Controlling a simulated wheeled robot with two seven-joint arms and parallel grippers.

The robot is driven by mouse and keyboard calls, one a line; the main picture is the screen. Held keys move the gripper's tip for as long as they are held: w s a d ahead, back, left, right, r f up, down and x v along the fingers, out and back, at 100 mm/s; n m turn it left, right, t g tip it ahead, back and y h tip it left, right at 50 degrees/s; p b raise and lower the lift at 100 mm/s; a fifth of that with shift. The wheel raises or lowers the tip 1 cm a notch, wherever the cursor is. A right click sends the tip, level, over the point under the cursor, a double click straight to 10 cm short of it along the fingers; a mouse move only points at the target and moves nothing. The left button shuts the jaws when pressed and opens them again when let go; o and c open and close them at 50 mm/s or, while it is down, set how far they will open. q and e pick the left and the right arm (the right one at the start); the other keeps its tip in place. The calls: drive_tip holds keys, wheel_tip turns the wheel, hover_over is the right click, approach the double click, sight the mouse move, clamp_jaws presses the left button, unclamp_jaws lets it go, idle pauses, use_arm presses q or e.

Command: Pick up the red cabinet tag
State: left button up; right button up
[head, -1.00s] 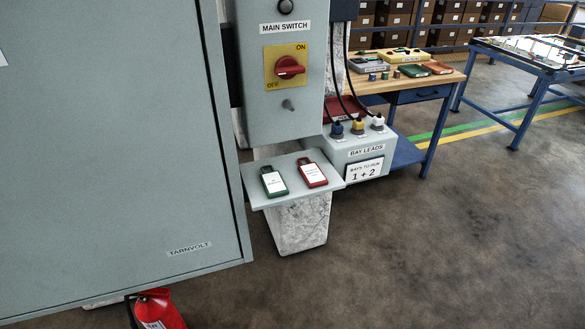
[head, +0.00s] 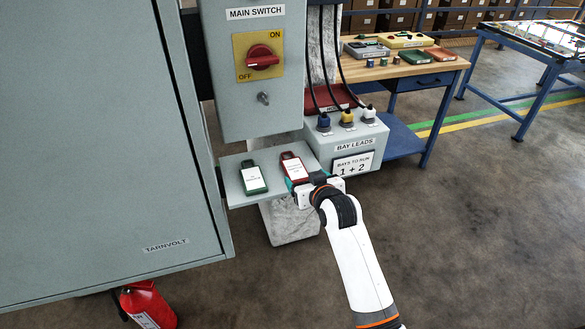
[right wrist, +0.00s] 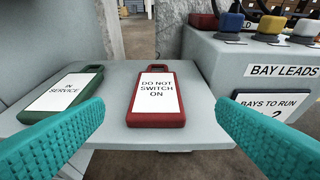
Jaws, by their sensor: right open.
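The red cabinet tag (head: 294,167) lies flat on a small grey shelf (head: 236,196) under the main switch box. In the right wrist view the red tag (right wrist: 156,95) reads "DO NOT SWITCH ON" and lies centred ahead. My right gripper (head: 298,182) is at the shelf's right front edge, close to the tag. Its two teal fingers (right wrist: 158,138) are open, one on each side of the tag and apart from it, with nothing between them. The green tag (head: 252,178), reading "IN SERVICE", lies to the left of the red one. My left gripper is out of view.
The main switch box (head: 250,70) hangs above the shelf. The bay leads box (head: 345,139) stands close on the right, with plugs and black cables. A large grey cabinet (head: 95,140) is on the left. A fire extinguisher (head: 148,303) stands below it.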

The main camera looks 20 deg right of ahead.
sight(295, 169)
drive_tip(key=shift+x, duration=0.8)
drive_tip(key=shift+w+a+f, duration=0.1)
drive_tip(key=shift+w, duration=0.4)
drive_tip(key=p+x, duration=0.1)
drive_tip(key=x, duration=0.3)
drive_tip(key=shift+a+f, duration=0.1)
drive_tip(key=c, duration=1.1)
